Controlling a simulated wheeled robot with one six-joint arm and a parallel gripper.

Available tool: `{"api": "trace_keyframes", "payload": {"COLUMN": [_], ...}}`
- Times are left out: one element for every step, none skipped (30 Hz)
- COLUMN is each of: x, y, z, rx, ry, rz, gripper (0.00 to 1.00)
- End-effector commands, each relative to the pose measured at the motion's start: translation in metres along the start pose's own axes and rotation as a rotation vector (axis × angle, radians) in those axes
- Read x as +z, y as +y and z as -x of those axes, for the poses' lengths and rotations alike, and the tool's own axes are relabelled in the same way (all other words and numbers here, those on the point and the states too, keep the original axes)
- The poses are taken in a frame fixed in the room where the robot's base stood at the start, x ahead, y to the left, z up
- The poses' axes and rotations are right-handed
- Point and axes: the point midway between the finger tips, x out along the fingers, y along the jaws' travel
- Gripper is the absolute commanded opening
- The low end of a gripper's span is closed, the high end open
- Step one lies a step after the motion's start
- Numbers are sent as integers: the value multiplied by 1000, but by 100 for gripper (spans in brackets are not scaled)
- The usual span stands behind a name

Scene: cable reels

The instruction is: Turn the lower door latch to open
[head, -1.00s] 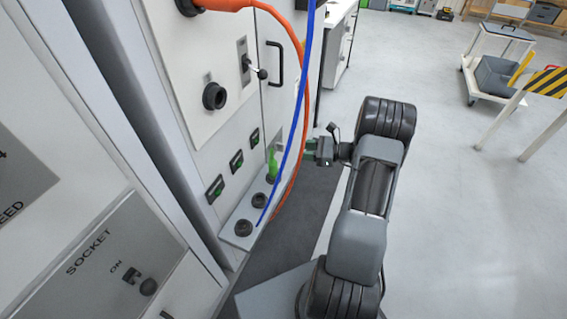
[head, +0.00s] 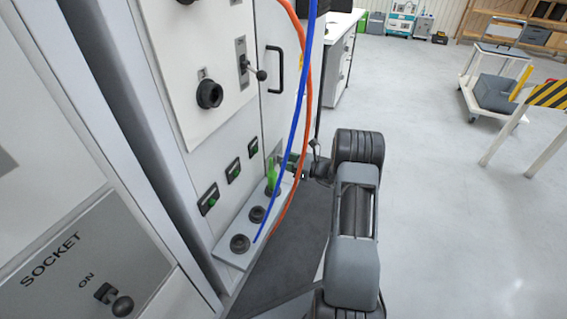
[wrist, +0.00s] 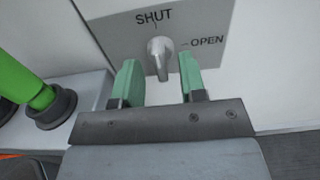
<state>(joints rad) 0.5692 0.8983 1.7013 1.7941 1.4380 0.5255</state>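The lower door latch (wrist: 160,56) is a small silver knob on a grey plate (wrist: 120,38) marked SHUT above and OPEN to the right. The knob stands upright in line with the SHUT mark. My gripper (wrist: 158,66) is open, with one green finger on each side of the knob. Gaps show between the fingers and the knob, and nothing is held. In the head view my gripper (head: 288,163) is at the lower part of the cabinet door, and the latch itself is too small to make out there.
A green plug (wrist: 22,82) stands in a black socket on a ledge left of my gripper. A blue cable (head: 293,145) and an orange cable (head: 307,95) hang across the view in front of the cabinet. A door handle (head: 275,69) is higher up. Open floor (head: 440,200) lies right.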

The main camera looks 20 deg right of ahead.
Motion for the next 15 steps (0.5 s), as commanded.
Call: {"api": "trace_keyframes", "payload": {"x": [-1,-1,-1,-1,-1,0,0,0,0,0,0,0,0,0,0], "y": [0,0,0,0,0,0,0,0,0,0,0,0,0,0,0], "z": [-6,-9,-12,-13,-15,-17,-18,-19,-20,-20,-20,-20,-20,-20,-20], "rx": [1,1,1,1,1,1,1,0,0,0,0,0,0,0,0], "ry": [-1,-1,-1,-1,-1,0,0,0,0,0,0,0,0,0,0], "rz": [1,1,0,0,-1,-1,-1,-1,-1,-1,-1,-1,-1,-1,-1], "gripper": [38,38,38,38,38,38,38,38,38,38,38,38,38,38,38]}}
